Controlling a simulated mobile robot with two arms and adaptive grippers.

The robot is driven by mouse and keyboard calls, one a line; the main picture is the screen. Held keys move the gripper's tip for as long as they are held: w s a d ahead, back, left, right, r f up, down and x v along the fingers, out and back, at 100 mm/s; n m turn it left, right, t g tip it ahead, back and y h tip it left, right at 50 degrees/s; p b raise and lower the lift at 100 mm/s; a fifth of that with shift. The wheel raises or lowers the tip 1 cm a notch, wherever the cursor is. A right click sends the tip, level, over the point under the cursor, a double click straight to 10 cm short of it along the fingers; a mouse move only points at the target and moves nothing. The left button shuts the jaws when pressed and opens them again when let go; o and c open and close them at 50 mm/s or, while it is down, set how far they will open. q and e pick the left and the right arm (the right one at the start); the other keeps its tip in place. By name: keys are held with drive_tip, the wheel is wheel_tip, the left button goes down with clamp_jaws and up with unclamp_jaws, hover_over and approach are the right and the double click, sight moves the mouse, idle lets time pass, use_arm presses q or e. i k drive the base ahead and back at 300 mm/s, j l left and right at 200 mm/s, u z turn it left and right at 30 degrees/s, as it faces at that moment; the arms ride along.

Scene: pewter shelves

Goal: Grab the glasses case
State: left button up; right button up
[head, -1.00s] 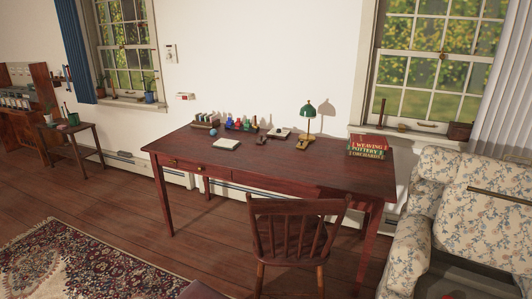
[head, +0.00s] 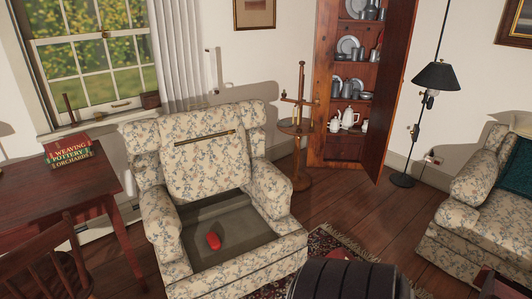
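A small red rounded object (head: 213,241) lies on the dark seat of the floral armchair (head: 163,226), left of the middle of the head view. It looks like a glasses case, but it is too small to be sure. Nothing covers it. Neither of my grippers is in view.
A wooden desk (head: 84,185) with stacked books (head: 70,153) and a wooden chair (head: 40,270) stand at the left. A stick lies across the armchair's back. A dark rounded piece (head: 350,280) fills the bottom centre. Open floor (head: 350,205) lies right of the armchair, before the cabinet (head: 345,148) and lamp (head: 436,78).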

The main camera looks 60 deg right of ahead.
sight(213, 239)
drive_tip(key=z, duration=1.6)
drive_tip(key=i+l, duration=0.2)
